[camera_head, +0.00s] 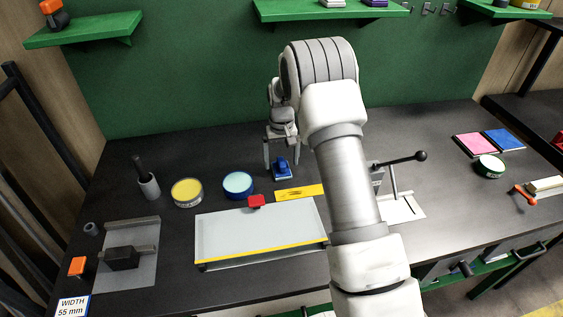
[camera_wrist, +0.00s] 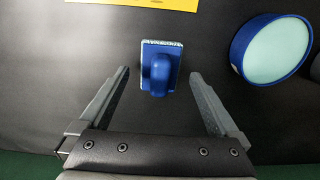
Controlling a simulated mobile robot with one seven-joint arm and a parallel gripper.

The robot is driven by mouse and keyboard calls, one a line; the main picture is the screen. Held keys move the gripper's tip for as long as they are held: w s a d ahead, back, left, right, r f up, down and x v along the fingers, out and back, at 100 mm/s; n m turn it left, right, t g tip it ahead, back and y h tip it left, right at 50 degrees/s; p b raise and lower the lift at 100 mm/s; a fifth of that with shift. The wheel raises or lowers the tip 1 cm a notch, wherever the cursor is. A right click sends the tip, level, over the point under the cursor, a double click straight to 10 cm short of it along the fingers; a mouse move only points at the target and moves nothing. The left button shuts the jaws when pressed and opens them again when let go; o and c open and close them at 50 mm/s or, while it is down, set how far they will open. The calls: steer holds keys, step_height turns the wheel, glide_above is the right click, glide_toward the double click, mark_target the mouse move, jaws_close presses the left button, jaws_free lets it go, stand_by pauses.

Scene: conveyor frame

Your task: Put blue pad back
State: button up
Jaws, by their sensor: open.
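A small blue pad with a raised blue handle (camera_head: 282,170) stands on the dark bench, behind the yellow strip. In the wrist view the blue pad (camera_wrist: 160,68) lies between the fingertips, with clear gaps on both sides. My gripper (camera_head: 281,158) is open and empty, pointing down over the pad. The wrist view shows both fingers (camera_wrist: 160,76) spread wide. A flat blue square (camera_head: 505,139) lies at the right of the bench beside a pink square (camera_head: 474,144).
A round blue tin with a pale top (camera_head: 238,184) stands left of the pad, and a yellow-topped tin (camera_head: 187,191) further left. A lever device (camera_head: 395,185) stands right of my arm.

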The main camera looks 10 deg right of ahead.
mark_target(282, 161)
steer(key=s+r+t, duration=0.1)
steer(key=s+r, duration=0.2)
steer(key=r, duration=0.7)
steer(key=s+r, duration=0.3)
steer(key=r, duration=0.8)
steer(key=s+r+t, duration=0.2)
steer(key=s+r, duration=0.5)
steer(key=s, duration=0.3)
steer(key=s+t, duration=0.2)
steer(key=s, duration=1.7)
steer(key=shift+s+r+t+p, duration=0.15)
steer(key=shift+s+t+p, duration=0.15)
steer(key=shift+s+p, duration=0.1)
step_height(282, 161, up, 3)
steer(key=p, duration=0.3)
